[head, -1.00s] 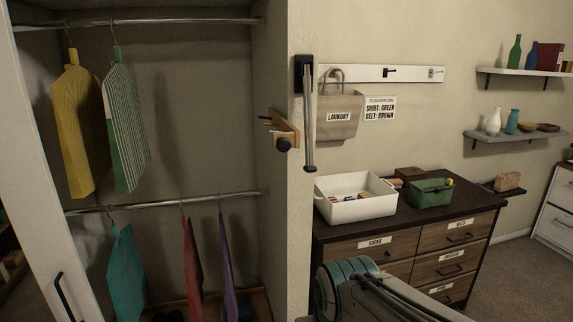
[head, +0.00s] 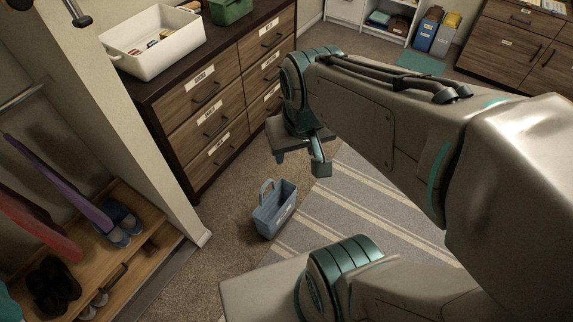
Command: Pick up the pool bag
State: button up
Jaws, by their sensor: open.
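A blue-grey bag (head: 272,212) with an upright handle and a pale label stands on the carpet in the middle of the head view, near the rug's edge. It is the only bag I see on the floor and appears to be the pool bag; its label is too small to read. My gripper (head: 301,163) is above and a little right of the bag in the picture, apart from it. Its two teal fingers are spread and nothing is between them. My arm comes in from the right and covers part of the floor and rug.
A wooden dresser (head: 210,122) stands left of the gripper, with a white bin (head: 153,48) and a green bin (head: 230,10) on top. A shoe shelf (head: 150,212) is at lower left. A striped rug (head: 335,215) lies right of the bag.

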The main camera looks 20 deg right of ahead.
aim_at(271, 212)
jog(key=z, duration=0.1)
jog(key=k, duration=0.5)
jog(key=z, duration=1.25)
jog(key=i, duration=1.2)
jog(key=u, duration=3)
jog(key=i, duration=0.5)
jog(key=u, duration=0.05)
